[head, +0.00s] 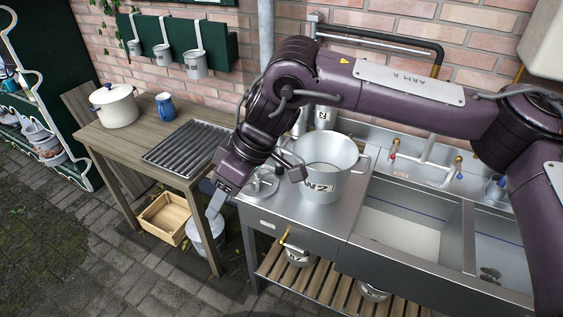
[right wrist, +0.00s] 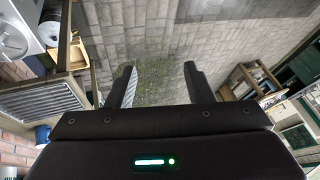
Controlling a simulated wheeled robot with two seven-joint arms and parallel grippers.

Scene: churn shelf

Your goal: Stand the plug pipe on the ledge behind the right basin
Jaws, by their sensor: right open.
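I cannot pick out the plug pipe with certainty in either view; my right arm covers part of the sink's back. The right basin (head: 497,262) is at the right edge of the head view, with a dark drain in its floor. The steel ledge (head: 468,180) behind the basins carries taps and a small blue-tinted vessel (head: 495,187). My right arm crosses the sink to the left. My right gripper is open and empty over the gap between wooden table and steel unit; its fingers (right wrist: 159,80) show in the right wrist view over paving. My left gripper is not in view.
A large steel pot (head: 325,180) stands on the steel counter left of the basins. A wooden table (head: 130,142) holds a white pot (head: 115,106), a blue mug (head: 165,105) and a ribbed grate (head: 188,147). A wooden crate (head: 165,220) sits on the paving below.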

